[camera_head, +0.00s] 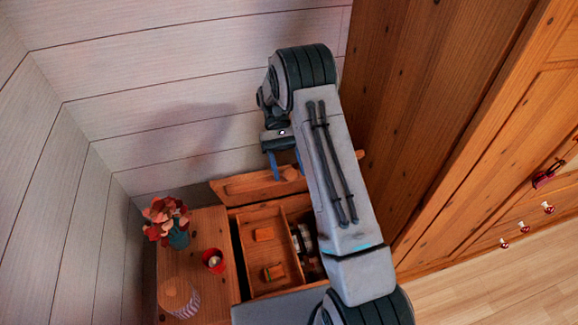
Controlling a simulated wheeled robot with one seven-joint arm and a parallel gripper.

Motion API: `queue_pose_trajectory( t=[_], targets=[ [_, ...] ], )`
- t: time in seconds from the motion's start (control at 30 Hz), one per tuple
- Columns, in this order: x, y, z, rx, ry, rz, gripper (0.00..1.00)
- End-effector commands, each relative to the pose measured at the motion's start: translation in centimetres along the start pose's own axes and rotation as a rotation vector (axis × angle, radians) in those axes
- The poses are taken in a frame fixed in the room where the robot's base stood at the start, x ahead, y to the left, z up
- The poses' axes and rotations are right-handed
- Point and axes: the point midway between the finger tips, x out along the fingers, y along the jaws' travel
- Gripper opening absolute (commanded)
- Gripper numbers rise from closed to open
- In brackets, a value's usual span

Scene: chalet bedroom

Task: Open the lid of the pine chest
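The pine chest (238,252) stands low against the wall, and its compartmented inside shows. Its lid (245,187) is raised, standing at the back edge near the wall. My arm hides the right part of the chest and lid.
Left is a wooden table (208,240) with a flower vase (178,238), a red cup (214,261) and a striped jar (180,298). A tall wooden wardrobe (440,110) stands right; floor (490,300) is clear.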

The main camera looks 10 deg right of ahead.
Motion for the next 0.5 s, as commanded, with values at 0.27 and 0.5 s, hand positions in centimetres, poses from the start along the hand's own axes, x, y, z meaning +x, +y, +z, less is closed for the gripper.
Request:
queue_pose_trajectory(
  t=[0.27, 0.5],
  targets=[
    [0.0, 0.1, 0.0, 0.0, -0.001, -0.002, 0.55],
    [-1.6, 0.1, -0.1, 0.001, 0.002, -0.004, 0.55]
  ],
)
